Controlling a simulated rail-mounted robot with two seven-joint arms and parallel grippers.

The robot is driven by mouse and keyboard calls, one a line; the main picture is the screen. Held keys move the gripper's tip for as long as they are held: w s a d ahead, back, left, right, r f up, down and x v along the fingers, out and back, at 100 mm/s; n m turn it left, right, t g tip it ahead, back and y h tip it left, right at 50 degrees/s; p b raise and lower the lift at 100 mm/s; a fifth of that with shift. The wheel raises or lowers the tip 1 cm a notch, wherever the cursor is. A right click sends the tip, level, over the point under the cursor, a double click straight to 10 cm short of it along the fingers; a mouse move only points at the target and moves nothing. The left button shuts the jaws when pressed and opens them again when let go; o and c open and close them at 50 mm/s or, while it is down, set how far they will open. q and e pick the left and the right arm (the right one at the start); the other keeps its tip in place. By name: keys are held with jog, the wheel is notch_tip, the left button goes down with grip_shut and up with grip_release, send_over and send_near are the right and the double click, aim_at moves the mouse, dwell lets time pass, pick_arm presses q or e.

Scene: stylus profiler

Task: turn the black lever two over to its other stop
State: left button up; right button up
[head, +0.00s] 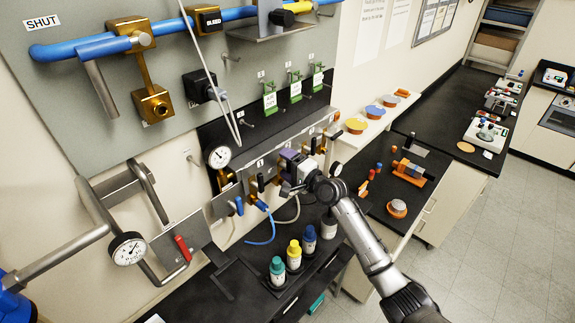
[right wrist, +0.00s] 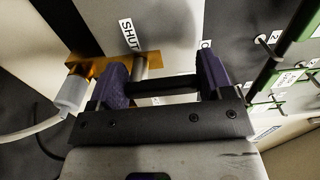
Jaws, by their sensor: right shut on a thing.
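My right gripper (head: 287,172) is at the row of small brass valves low on the wall panel, just right of the plate marked 1. In the right wrist view its two purple fingers (right wrist: 163,86) stand on either side of a dark bar, the black lever two (right wrist: 165,87), and are shut on it. A brass valve body (right wrist: 88,68) with a white hose fitting (right wrist: 70,95) shows behind the fingers. In the head view the gripper hides this lever. Another black lever (head: 261,183) stands on the valve to the left. My left gripper is not in view.
Bottles with teal (head: 277,266), yellow (head: 294,250) and blue caps stand on the dark bench below. Hoses hang under the valves. A shelf with coloured discs (head: 356,125) is to the right.

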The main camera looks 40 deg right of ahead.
dwell(0.3)
jog(key=o, duration=0.9)
jog(key=shift+s, duration=0.35)
jog(key=s, duration=0.4)
jog(key=s+d+b, duration=0.1)
jog(key=s, duration=0.3)
jog(key=s+d, duration=0.1)
jog(key=s, duration=0.4)
jog(key=shift+d+b, duration=0.25)
jog(key=shift+b, duration=0.1)
